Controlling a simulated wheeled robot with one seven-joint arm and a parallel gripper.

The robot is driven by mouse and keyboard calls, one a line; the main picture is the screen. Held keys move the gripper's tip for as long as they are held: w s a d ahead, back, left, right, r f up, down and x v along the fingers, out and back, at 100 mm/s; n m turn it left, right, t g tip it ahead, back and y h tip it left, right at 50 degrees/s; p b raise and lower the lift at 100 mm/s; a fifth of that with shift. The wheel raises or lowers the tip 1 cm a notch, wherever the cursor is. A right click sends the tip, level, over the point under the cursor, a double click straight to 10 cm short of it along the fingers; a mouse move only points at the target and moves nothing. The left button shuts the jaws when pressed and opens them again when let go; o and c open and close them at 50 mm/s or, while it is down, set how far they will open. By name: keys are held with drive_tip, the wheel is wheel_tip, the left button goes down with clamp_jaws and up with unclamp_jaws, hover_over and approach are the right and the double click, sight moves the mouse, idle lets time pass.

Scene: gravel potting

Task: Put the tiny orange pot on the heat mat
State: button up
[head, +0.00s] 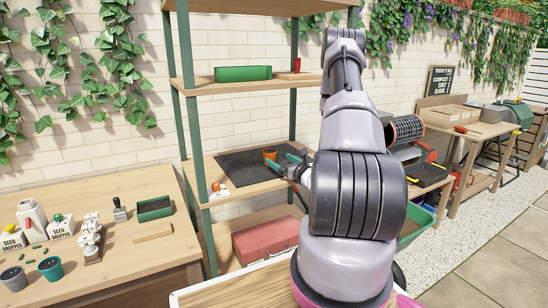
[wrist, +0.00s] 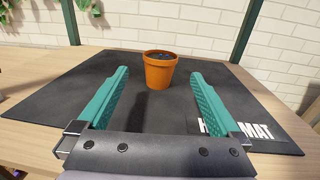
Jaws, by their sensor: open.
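The tiny orange pot (wrist: 159,72) stands upright on the black heat mat (wrist: 60,112), toward its far middle in the wrist view, with dark fill inside. In the head view the orange pot (head: 270,154) is on the heat mat (head: 236,168), which lies on a wooden shelf. My gripper (wrist: 158,80) is open, its teal fingers apart on either side and nearer to the camera than the pot. The pot shows between the fingertips, and I see no finger touching it. In the head view my gripper (head: 292,162) is just right of the pot.
Green shelf posts (head: 190,110) flank the shelf, with another shelf (head: 225,86) above holding a green tray (head: 243,73). An orange-topped bottle (head: 217,190) stands at the shelf's front left. The potting bench (head: 150,245) at left holds bottles and pots.

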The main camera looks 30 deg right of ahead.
drive_tip(key=shift+s, duration=0.45)
drive_tip(key=s+a+r+n+g+y, duration=0.2)
drive_tip(key=a+r+n+g+y, duration=0.3)
drive_tip(key=a+r+n+y, duration=0.8)
drive_tip(key=s+a+r+n+g, duration=0.6)
drive_tip(key=s+a+r+g, duration=0.2)
drive_tip(key=a, duration=0.3)
drive_tip(key=s+a+r+n+g+h, duration=0.2)
drive_tip(key=s+r+n+g+h, duration=0.15)
drive_tip(key=s+n+h, duration=0.55)
drive_tip(key=s+d+r+n+t+h, duration=0.2)
drive_tip(key=s+d+r+t+h, duration=0.1)
drive_tip(key=s+d+r+t, duration=0.2)
wheel_tip(320, 180, up, 2)
drive_tip(key=shift+s+d+r+n+t+h, duration=0.15)
drive_tip(key=shift+s+d+n+t+h, duration=0.2)
drive_tip(key=shift+s+d, duration=0.8)
